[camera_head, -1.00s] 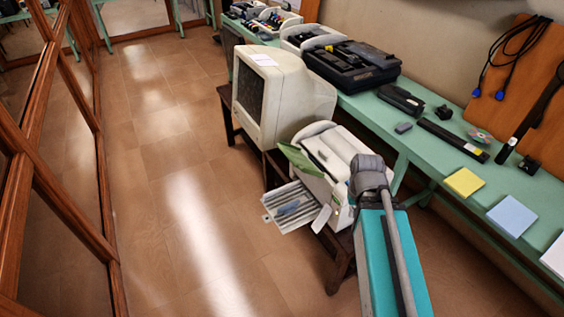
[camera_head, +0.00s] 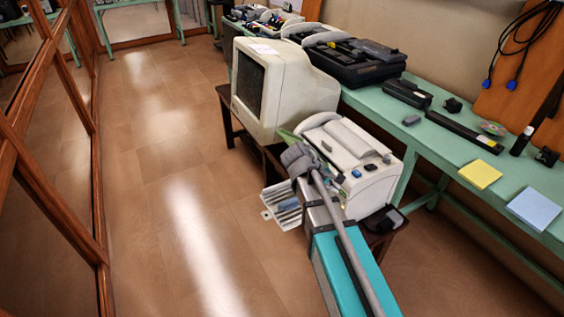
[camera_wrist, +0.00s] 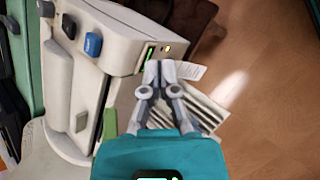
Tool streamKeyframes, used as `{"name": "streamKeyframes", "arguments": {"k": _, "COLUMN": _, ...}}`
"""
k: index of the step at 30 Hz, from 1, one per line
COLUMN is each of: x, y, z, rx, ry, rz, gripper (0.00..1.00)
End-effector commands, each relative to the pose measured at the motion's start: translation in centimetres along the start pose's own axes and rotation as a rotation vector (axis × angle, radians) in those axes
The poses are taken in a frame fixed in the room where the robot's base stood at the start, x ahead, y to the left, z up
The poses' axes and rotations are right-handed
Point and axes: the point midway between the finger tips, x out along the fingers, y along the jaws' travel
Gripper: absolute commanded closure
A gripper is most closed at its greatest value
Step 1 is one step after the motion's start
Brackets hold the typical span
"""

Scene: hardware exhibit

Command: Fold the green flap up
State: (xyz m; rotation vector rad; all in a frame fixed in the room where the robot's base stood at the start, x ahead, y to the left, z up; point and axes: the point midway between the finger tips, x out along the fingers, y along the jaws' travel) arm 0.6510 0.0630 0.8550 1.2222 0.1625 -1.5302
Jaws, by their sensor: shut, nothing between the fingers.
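The cream printer (camera_head: 378,184) stands on a low stool beside the bench. The green flap (camera_head: 287,135) shows only as a sliver at its left side, mostly hidden by my arm. In the wrist view a short piece of the green flap (camera_wrist: 110,124) shows left of my gripper, beside the printer body (camera_wrist: 118,45). My gripper (camera_wrist: 160,68) is shut and empty, with its fingertips by the printer's side near a small lit panel and apart from the green flap.
A slatted tray (camera_head: 283,207) sticks out low from the printer, and lies behind my fingers in the wrist view (camera_wrist: 207,110). A white tab (camera_wrist: 189,71) is by the fingertips. A monitor (camera_head: 300,90) stands just behind. The floor (camera_head: 150,230) at left is clear.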

Motion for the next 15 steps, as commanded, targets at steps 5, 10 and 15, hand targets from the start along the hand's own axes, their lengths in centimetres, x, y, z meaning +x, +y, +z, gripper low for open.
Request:
{"name": "streamKeyframes", "arguments": {"k": 5, "x": -1.1, "y": -0.1, "z": -5.9, "rx": -0.241, "ry": -0.109, "rz": 0.183, "gripper": 1.00}}
{"name": "streamKeyframes", "arguments": {"k": 10, "x": -3.8, "y": -0.3, "z": -10.6, "rx": -0.448, "ry": -0.238, "rz": 0.344, "gripper": 1.00}}
{"name": "streamKeyframes", "arguments": {"k": 15, "x": -7.4, "y": -1.4, "z": -15.2, "rx": -0.631, "ry": -0.391, "rz": 0.491, "gripper": 1.00}}
